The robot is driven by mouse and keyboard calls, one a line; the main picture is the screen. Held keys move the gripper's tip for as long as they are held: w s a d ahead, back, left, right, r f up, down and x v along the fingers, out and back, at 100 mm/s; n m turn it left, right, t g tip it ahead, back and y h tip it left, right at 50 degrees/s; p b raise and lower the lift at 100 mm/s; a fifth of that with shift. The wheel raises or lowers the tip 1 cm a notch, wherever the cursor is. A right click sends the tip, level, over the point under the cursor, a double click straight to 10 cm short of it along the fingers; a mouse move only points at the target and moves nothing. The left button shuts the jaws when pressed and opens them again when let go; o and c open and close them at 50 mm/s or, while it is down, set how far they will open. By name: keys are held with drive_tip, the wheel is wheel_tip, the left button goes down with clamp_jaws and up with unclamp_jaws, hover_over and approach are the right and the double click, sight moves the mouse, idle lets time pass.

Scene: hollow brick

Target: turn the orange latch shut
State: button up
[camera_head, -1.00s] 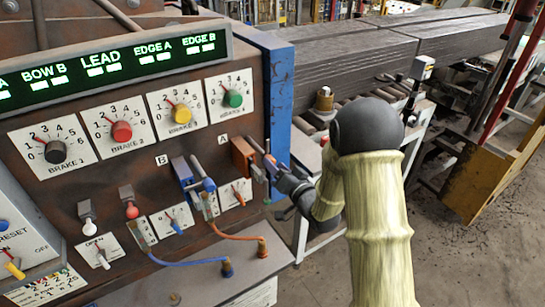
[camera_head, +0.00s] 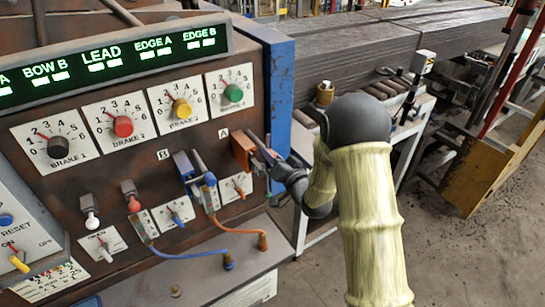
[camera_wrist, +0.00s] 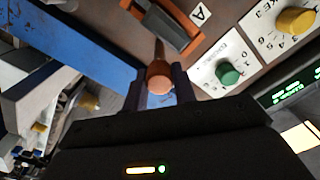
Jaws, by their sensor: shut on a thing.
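The orange latch (camera_head: 243,152) is mounted on the brown panel beside the "A" label, near the blue post. In the wrist view its orange block (camera_wrist: 168,27) is at the top, and a bar with a rounded orange end (camera_wrist: 159,76) reaches toward me. My gripper (camera_head: 271,157) is at the latch's handle end, right of the block. In the wrist view my gripper (camera_wrist: 160,88) has its two dark fingers on either side of the rounded end, shut on it. The fingertips are small and partly hidden in the head view.
A blue latch (camera_head: 184,172) by the "B" label sits left of the orange one. Brake dials, including a green knob (camera_head: 233,92), are above. Orange and blue cables (camera_head: 236,232) hang below. The blue post (camera_head: 280,95) stands close behind my gripper.

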drive_tip(key=shift+f+n+b, duration=0.15)
drive_tip(key=shift+n+b, duration=0.25)
drive_tip(key=shift+b, duration=0.4)
drive_tip(key=n+b, duration=0.1)
drive_tip(key=b, duration=0.1)
drive_tip(key=n+b, duration=0.1)
drive_tip(key=b, duration=0.1)
drive_tip(key=shift+f+n, duration=0.2)
drive_tip(key=shift+n, duration=0.1)
drive_tip(key=n+b, duration=0.5)
drive_tip(key=b, duration=0.3)
drive_tip(key=shift+b, duration=0.35)
drive_tip(key=n+b, duration=0.5)
drive_tip(key=b, duration=0.2)
drive_tip(key=shift+n+b, duration=0.4)
drive_tip(key=n+b, duration=0.3)
drive_tip(key=b, duration=0.1)
drive_tip(key=shift+s+a+r, duration=0.1)
drive_tip(key=shift+r+n+b, duration=0.15)
drive_tip(key=shift+n+b, duration=0.6)
drive_tip(key=shift+n, duration=0.05)
drive_tip(key=o, duration=1)
